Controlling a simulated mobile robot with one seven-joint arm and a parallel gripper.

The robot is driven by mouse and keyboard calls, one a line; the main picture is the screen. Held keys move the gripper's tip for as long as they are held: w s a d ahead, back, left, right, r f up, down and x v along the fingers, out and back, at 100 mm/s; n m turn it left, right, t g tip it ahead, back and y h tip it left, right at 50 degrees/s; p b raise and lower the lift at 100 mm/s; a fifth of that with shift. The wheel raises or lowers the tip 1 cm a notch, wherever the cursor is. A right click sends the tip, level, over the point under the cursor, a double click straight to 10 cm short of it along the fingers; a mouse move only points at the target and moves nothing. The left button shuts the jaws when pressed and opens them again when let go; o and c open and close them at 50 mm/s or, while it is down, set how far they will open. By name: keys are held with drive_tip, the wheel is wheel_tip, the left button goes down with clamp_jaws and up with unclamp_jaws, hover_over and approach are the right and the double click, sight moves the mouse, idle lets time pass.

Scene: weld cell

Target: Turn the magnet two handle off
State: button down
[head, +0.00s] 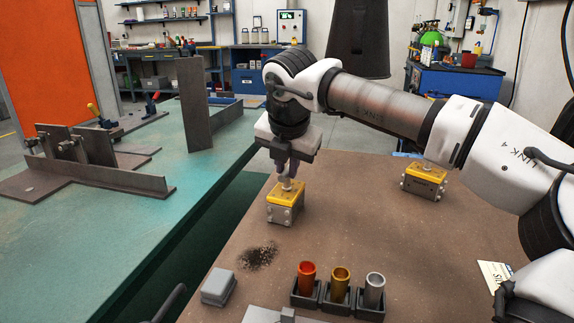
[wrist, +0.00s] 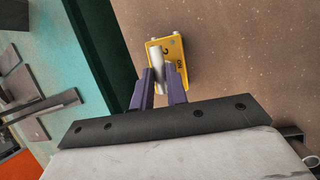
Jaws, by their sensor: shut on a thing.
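Magnet two (head: 284,207) is a yellow-topped grey block on the brown table, below my arm. In the wrist view its yellow top plate (wrist: 174,46) shows a "2" and the word "ON" at the right. Its silver handle (wrist: 158,57) lies along the left part of the plate, away from the "ON" label. My gripper (wrist: 164,80) is shut on the handle, one purple finger on each side; in the head view it (head: 288,172) points down over the magnet. The handle's lower part is hidden between the fingers.
A second yellow-topped magnet (head: 425,181) stands to the right, partly under my arm. Red, brass and silver cups (head: 340,286) stand in black holders at the front. A grey block (head: 218,288) and a dark powder patch (head: 258,256) lie nearby. A green welding table (head: 110,225) is left.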

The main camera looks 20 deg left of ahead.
drive_tip(key=c, duration=1.4)
unclamp_jaws()
drive_tip(key=shift+r, duration=0.1)
drive_tip(key=shift+r, duration=0.1)
drive_tip(key=p+v, duration=0.2)
drive_tip(key=v, duration=1.1)
drive_tip(key=shift+s+r, duration=0.15)
drive_tip(key=shift+r, duration=0.1)
